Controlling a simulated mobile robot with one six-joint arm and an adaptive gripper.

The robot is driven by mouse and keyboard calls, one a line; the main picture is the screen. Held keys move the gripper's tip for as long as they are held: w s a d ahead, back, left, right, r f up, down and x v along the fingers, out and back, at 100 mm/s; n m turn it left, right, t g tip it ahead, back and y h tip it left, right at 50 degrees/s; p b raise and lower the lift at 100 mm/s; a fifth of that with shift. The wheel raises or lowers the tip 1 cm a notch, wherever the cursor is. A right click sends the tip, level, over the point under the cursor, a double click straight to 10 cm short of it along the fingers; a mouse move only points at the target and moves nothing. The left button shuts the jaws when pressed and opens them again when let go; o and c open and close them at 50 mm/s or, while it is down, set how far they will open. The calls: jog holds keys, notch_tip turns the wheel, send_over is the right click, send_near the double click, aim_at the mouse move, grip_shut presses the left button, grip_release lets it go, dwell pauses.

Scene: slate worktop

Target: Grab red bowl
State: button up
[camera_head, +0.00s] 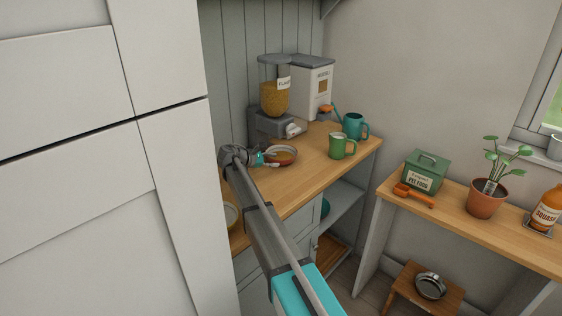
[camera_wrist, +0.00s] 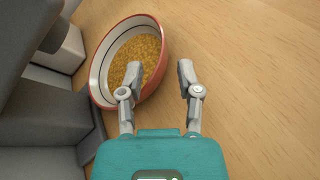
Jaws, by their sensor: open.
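The red bowl (camera_head: 281,164) stands on the wooden worktop near the grey dispenser base. In the wrist view the bowl (camera_wrist: 152,92) has a red outside, a white inside with a dark line, and grainy yellow-brown food in it. My gripper (camera_wrist: 159,72) is open, with its two fingers apart. The left finger overlaps the bowl's right part in the picture, and the right finger is outside the rim over bare wood. The bowl's wall appears between the fingers; I cannot tell whether either finger touches it. In the head view my gripper (camera_head: 262,160) is at the bowl's left side.
The dispenser (camera_head: 274,95) with its grey base stands behind the bowl. A green mug (camera_head: 341,146), a teal watering can (camera_head: 356,126) and a white container (camera_head: 314,85) stand to the right and behind. Bare worktop (camera_head: 305,178) lies in front of the bowl.

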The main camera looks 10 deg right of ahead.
jog(key=shift+d+f, duration=0.1)
jog(key=shift+d, duration=0.25)
jog(key=shift+w, duration=0.1)
jog(key=shift+r+b+x, duration=0.1)
jog(key=shift+b+x, duration=0.25)
jog(key=shift+x, duration=0.95)
jog(key=shift+r+b+x, duration=0.15)
jog(key=shift+b+x, duration=0.2)
jog(key=shift+x, duration=0.95)
jog(key=shift+w, duration=0.1)
jog(key=shift+c, duration=0.2)
grip_shut()
